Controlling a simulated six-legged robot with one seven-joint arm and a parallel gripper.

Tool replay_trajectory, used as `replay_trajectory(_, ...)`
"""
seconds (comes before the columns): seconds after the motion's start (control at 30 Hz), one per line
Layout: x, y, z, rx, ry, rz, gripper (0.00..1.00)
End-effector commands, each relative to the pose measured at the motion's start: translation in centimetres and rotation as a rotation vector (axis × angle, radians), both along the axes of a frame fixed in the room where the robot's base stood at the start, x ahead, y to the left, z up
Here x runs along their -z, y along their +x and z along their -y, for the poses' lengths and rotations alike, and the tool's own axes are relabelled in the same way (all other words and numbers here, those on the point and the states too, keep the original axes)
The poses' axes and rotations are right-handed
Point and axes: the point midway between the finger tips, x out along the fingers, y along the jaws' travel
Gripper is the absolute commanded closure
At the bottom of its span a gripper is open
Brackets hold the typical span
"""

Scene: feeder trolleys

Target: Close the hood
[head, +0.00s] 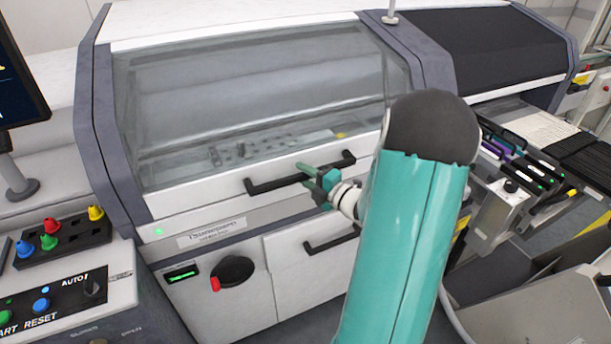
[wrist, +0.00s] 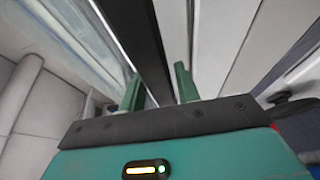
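The hood (head: 250,95) is a clear window in a white frame on the grey and white machine. It is down, with its lower white edge at the front panel; I see no clear gap there. Its black bar handle (head: 275,184) runs along that edge. My gripper (head: 308,176) is at the middle of this handle. In the wrist view the black handle (wrist: 150,50) passes between the two green fingers of my gripper (wrist: 160,90). The fingers stand apart, with a small gap on the right side of the bar. Whether the left finger touches it is unclear.
A lower door handle (head: 332,241) and a red-and-black rotary switch (head: 232,272) are below the hood. A button panel (head: 65,240) and a monitor (head: 18,85) stand at the left. Feeders (head: 525,165) stick out at the right.

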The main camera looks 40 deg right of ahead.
Motion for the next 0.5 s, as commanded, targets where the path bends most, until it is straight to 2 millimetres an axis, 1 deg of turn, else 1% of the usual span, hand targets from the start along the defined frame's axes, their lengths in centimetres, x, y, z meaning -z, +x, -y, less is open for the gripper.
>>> replay_trajectory(0.03, 0.0, 0.0, 0.0, 0.0, 0.0, 0.0, 0.78)
replay_trajectory(0.13, 0.0, 0.0, 0.0, 0.0, 0.0, 0.0, 0.98)
replay_trajectory(0.17, 0.0, 0.0, 0.0, 0.0, 0.0, 0.0, 1.0)
replay_trajectory(0.37, -0.2, -0.1, 0.0, 0.0, 0.0, -0.003, 1.0)
replay_trajectory(0.5, -1.2, -0.6, -0.1, -0.001, 0.002, -0.02, 1.0)
